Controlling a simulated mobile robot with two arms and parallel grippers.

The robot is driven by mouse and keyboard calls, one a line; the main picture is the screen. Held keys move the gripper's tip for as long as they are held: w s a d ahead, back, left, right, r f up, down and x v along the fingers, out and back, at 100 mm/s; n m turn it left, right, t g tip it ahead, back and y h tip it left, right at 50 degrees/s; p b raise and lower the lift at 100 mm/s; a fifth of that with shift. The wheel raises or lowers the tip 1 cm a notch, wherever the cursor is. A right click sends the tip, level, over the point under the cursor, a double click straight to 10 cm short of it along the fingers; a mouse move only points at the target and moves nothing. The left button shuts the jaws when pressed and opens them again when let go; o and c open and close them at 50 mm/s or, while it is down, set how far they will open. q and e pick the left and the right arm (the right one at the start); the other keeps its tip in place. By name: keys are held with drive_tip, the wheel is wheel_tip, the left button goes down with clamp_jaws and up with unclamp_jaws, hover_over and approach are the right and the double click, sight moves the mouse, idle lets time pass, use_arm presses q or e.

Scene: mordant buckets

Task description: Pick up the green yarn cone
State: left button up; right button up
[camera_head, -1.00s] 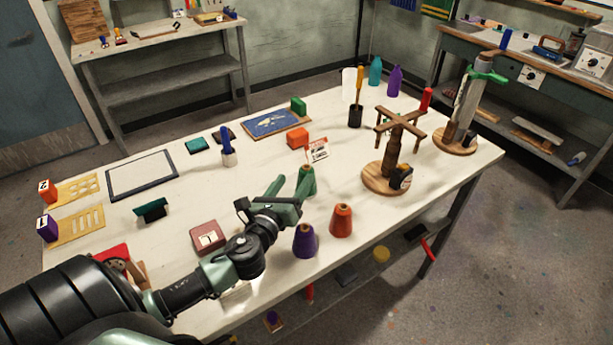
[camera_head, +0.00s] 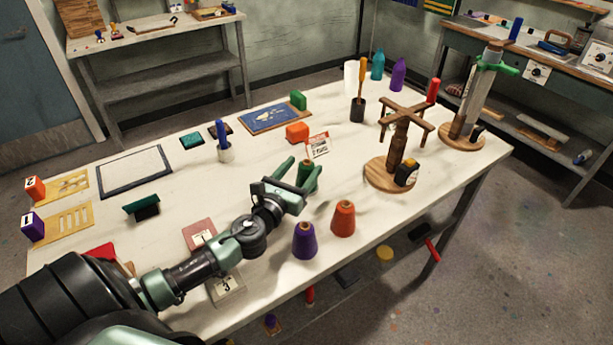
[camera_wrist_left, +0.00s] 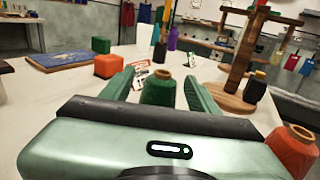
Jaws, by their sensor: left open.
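The green yarn cone (camera_head: 307,174) stands upright on the white table, partly hidden by my left gripper (camera_head: 297,169) in the head view. In the left wrist view the green cone (camera_wrist_left: 160,90) is between the two fingers of the left gripper (camera_wrist_left: 158,85), with its brown tip showing above them. The fingers are open, one on each side of the cone. I cannot tell whether either finger touches it. My right gripper is not in view.
An orange-red cone (camera_head: 343,218) and a purple cone (camera_head: 304,240) stand close by, nearer the front edge. A wooden yarn winder (camera_head: 393,172) stands to the right. A small printed card (camera_head: 319,145) and an orange block (camera_head: 297,132) are behind the green cone.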

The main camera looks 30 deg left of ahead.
sight(308, 162)
use_arm(q)
drive_tip(key=w, duration=0.2)
drive_tip(key=w+p, duration=0.1)
drive_tip(key=w, duration=0.1)
drive_tip(key=shift+w+a+r, duration=0.15)
drive_tip(key=shift+w+a, duration=0.05)
drive_tip(key=shift+w, duration=0.6)
clamp_jaws()
